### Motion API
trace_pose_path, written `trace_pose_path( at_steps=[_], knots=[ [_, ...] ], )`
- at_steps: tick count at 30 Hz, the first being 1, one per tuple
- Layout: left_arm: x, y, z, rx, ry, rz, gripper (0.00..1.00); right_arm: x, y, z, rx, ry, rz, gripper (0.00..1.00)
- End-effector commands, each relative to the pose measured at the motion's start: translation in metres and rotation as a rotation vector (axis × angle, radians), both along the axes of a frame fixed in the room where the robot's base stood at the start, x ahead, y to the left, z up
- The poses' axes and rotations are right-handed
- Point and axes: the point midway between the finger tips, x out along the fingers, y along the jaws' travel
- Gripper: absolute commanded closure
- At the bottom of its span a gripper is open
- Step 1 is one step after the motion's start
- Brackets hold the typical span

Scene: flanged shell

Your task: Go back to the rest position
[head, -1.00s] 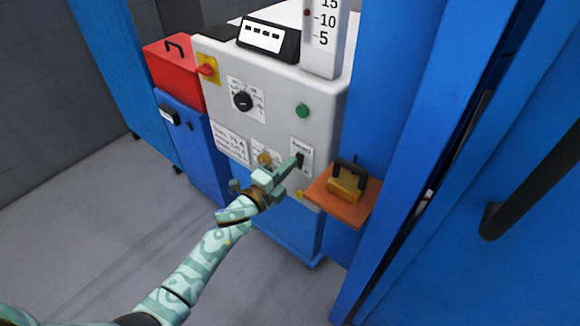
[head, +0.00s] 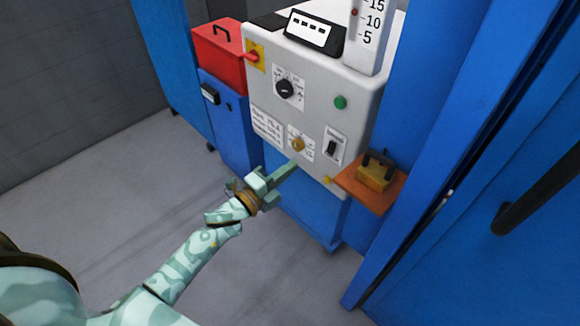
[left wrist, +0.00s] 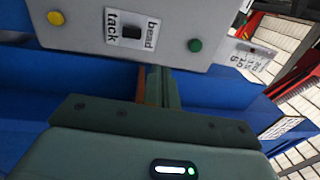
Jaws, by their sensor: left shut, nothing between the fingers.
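My left gripper (head: 284,173) is shut and empty in the head view, in front of the lower edge of a white control panel (head: 310,110). Its fingers point up and right toward the panel, below a brass knob (head: 298,144) and a black rocker switch (head: 332,148). I cannot tell from the head view whether it touches anything. In the left wrist view, the shut fingers (left wrist: 157,85) extend below the switch (left wrist: 132,32), which sits between the words "tack" and "bead". My right gripper is not in view.
The panel has a black dial (head: 285,89) and a green button (head: 341,102). An orange shelf (head: 352,184) with a yellow block (head: 373,174) juts out at right. A red box (head: 220,52) stands on a blue cabinet at left. Grey floor (head: 130,200) is clear at left.

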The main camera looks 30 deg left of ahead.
Motion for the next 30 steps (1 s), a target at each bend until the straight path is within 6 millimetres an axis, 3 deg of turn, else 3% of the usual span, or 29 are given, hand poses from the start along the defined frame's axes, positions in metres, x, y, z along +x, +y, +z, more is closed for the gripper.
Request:
trace_pose_path(
  at_steps=[12, 14, 17, 20, 21, 23, 27, 30],
  knots=[
    [0.002, 0.004, -0.003, -0.056, 0.037, 0.015, 1.00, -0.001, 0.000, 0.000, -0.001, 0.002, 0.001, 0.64],
    [0.003, 0.015, -0.025, -0.152, 0.130, 0.065, 1.00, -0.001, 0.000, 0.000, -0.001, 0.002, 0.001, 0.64],
    [-0.009, 0.034, -0.091, -0.337, 0.348, 0.179, 1.00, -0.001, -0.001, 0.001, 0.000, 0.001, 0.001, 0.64],
    [-0.049, 0.046, -0.170, -0.512, 0.596, 0.324, 1.00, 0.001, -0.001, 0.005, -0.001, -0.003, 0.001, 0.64],
    [-0.071, 0.049, -0.200, -0.571, 0.689, 0.386, 1.00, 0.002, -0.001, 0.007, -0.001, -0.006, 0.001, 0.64],
    [-0.108, 0.052, -0.241, -0.646, 0.819, 0.479, 1.00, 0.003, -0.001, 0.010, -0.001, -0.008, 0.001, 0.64],
    [-0.213, 0.053, -0.318, -0.773, 1.095, 0.706, 1.00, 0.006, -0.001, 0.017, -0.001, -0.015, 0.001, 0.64],
    [-0.298, 0.051, -0.354, -0.823, 1.268, 0.869, 1.00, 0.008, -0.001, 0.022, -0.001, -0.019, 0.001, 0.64]
  ],
)
